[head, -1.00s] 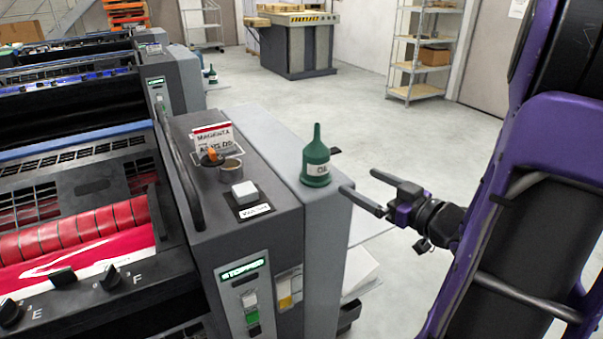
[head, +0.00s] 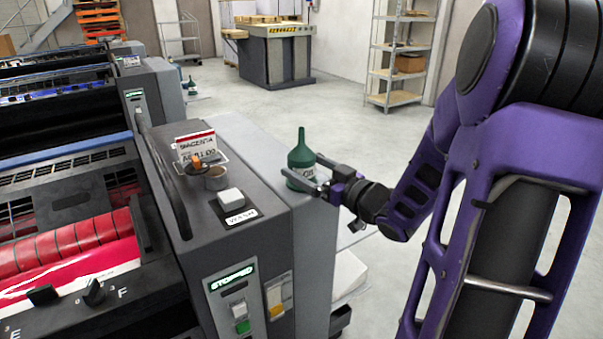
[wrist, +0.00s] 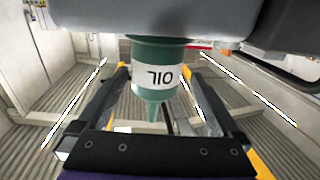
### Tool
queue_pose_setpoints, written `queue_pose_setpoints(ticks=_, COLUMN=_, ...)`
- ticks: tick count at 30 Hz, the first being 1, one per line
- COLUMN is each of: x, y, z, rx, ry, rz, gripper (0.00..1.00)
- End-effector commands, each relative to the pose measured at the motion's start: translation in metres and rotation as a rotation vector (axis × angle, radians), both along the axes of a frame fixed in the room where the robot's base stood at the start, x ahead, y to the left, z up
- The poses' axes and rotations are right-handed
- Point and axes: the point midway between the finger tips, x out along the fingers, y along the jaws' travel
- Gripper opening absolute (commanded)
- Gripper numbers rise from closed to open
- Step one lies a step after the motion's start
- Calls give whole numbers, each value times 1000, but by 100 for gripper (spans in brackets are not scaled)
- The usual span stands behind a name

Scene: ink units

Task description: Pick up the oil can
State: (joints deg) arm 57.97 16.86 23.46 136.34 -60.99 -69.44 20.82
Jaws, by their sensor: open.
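The oil can (head: 300,157) is green with a tapered spout and a white label. It stands upright on the light grey top at the right end of the press unit. My gripper (head: 308,177) is open at the can, and its fingers hide part of the label in the head view. In the wrist view the oil can (wrist: 158,58) appears upside down, its label reading OIL, between the two spread fingers of my gripper (wrist: 160,88). I cannot tell whether either finger touches it.
A metal shelf (head: 400,60) stands at the back.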

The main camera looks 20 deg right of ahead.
Motion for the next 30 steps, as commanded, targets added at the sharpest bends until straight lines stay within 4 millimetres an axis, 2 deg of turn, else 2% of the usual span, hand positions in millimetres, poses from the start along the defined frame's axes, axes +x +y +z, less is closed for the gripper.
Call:
queue_pose_setpoints(ticks=4, x=11, y=2, z=2, rx=0, ry=-2, rz=0, gripper=100)
queue_pose_setpoints(ticks=12, x=47, y=12, z=7, rx=1, ry=-2, rz=2, gripper=100)
queue_pose_setpoints(ticks=21, x=52, y=13, z=7, rx=0, ry=0, rz=-1, gripper=100)
queue_pose_setpoints(ticks=23, x=52, y=13, z=7, rx=0, ry=0, rz=-1, gripper=91)
queue_pose_setpoints(ticks=30, x=52, y=13, z=7, rx=0, ry=0, rz=-1, gripper=48)
